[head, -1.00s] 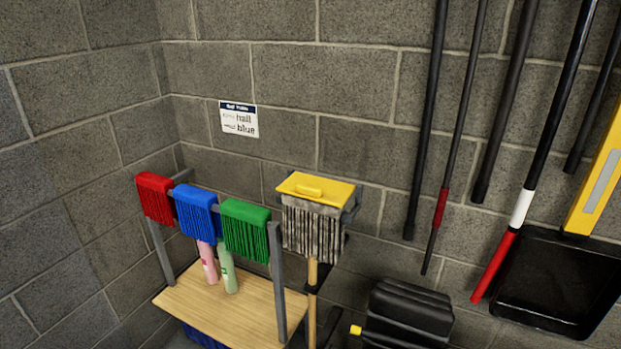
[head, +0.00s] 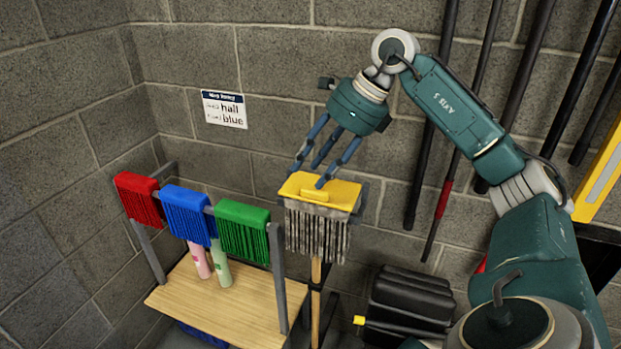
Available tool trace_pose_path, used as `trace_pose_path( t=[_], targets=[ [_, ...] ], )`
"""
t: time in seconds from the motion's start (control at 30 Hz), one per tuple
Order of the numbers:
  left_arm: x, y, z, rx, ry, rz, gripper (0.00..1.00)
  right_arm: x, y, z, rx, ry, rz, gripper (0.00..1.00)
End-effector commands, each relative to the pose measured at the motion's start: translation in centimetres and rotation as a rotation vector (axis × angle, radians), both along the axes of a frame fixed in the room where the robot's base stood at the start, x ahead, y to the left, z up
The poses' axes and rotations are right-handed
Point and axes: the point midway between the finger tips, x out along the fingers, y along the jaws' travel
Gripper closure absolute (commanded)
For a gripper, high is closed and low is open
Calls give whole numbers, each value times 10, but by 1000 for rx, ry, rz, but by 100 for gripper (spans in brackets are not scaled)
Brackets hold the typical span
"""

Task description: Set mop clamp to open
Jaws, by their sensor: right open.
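The mop clamp (head: 338,191) has a yellow top plate with a small raised yellow tab (head: 314,196). The plate lies flat over the clamp's grey body, and a dirty grey-white mop head (head: 318,233) hangs below it on a wooden handle (head: 316,272). My right gripper (head: 320,172) is open and empty, its fingers pointing down at the yellow plate. The fingertips are at or just above the plate near the tab; I cannot tell whether they touch. My left gripper is not in view.
Red (head: 139,199), blue (head: 187,213) and green (head: 243,229) mop heads hang on a rail to the left, above a wooden shelf (head: 232,300) with two bottles. A sign (head: 224,109) reads "hall" and "blue". A black case (head: 408,302) stands to the right below my arm.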

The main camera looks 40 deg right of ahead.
Motion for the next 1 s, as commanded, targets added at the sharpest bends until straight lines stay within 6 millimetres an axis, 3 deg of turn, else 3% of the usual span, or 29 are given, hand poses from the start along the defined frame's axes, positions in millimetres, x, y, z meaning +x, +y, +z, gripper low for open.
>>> trace_pose_path(
  t=[0.03,0.1,0.2,0.7,1.0],
  targets=[
    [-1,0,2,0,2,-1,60,-11,-20,10,-61,17,-22,58],
    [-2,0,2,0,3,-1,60,-22,-38,15,-114,40,-44,58],
    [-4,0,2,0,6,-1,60,-29,-47,13,-146,57,-57,58],
    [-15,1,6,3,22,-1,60,-2,-32,-63,-145,61,-55,58],
    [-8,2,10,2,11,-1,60,6,-29,-82,-145,58,-55,58]
  ],
)
